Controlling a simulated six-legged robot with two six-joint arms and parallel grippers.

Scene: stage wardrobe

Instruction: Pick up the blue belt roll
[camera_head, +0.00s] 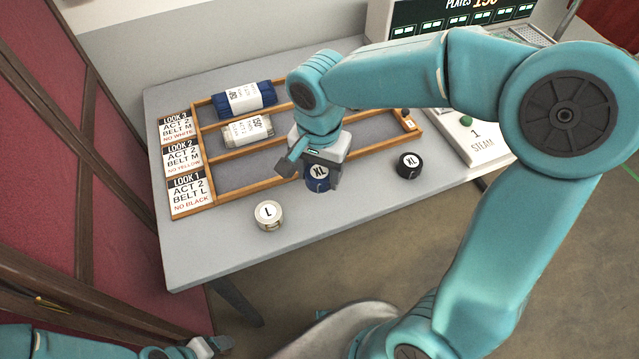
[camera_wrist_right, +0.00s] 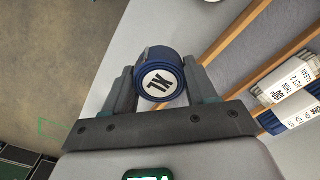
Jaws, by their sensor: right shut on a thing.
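The right wrist view also shows the blue belt roll (camera_wrist_right: 160,78) between the two fingers of the right gripper (camera_wrist_right: 162,88). Whether the roll touches the table is hard to tell. My left gripper (camera_head: 208,346) shows at the bottom left edge, away from the table; its fingers are too small to judge.
A white roll marked L (camera_head: 268,216) and a black roll marked XL (camera_head: 409,165) lie on the grey table (camera_head: 190,250). The wooden rack (camera_head: 255,186) holds folded blue (camera_head: 246,99) and pale (camera_head: 247,131) bundles. A steam panel (camera_head: 467,140) is at the right.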

